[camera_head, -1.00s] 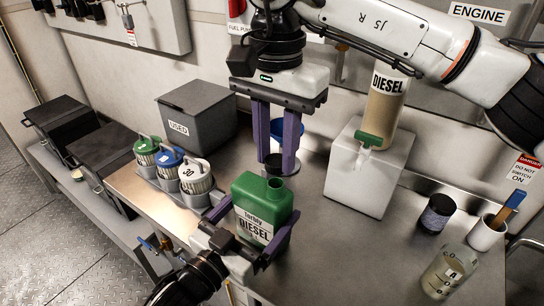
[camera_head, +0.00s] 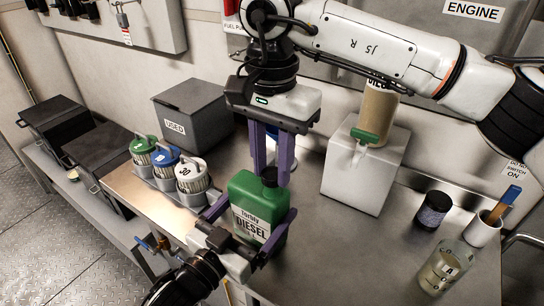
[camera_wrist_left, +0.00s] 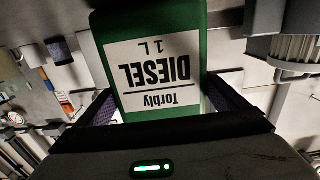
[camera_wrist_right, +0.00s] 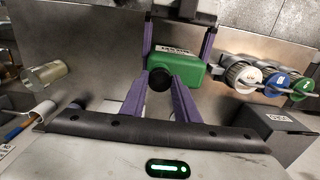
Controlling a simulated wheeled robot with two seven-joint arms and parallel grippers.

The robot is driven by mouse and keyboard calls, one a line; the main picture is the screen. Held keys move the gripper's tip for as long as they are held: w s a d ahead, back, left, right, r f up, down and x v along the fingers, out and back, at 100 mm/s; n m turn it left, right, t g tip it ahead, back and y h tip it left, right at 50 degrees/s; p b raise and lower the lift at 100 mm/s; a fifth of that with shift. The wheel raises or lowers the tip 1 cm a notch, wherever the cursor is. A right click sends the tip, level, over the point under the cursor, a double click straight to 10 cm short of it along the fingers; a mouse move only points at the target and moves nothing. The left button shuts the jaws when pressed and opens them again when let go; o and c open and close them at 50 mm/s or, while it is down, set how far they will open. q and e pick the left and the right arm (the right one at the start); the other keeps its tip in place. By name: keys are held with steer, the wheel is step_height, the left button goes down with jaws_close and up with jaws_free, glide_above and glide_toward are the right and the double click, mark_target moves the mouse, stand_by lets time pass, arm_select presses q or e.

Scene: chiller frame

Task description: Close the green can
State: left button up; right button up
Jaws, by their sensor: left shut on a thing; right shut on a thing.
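The green can (camera_head: 260,203), labelled Torbly DIESEL, is upright at the front of the bench. My left gripper (camera_head: 262,208) is shut around its sides. In the left wrist view the can's label (camera_wrist_left: 152,72) appears upside down between the fingers. My right gripper (camera_head: 271,170) points down over the can's neck, shut on a black cap (camera_head: 269,177). The cap also shows in the right wrist view (camera_wrist_right: 159,80), round and dark between the purple fingertips. It is at the can's opening and hides it; I cannot tell whether it is seated.
Filter jars with green (camera_head: 143,144), blue (camera_head: 165,156) and white (camera_head: 189,168) lids stand left. Behind them is a grey USED box (camera_head: 192,112). A white block (camera_head: 366,175) with a diesel container (camera_head: 378,115) stands behind right. A dark jar (camera_head: 434,208), white cup (camera_head: 482,230) and glass beaker (camera_head: 444,268) are at right.

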steer(key=shift+f, duration=0.55)
stand_by(0.5)
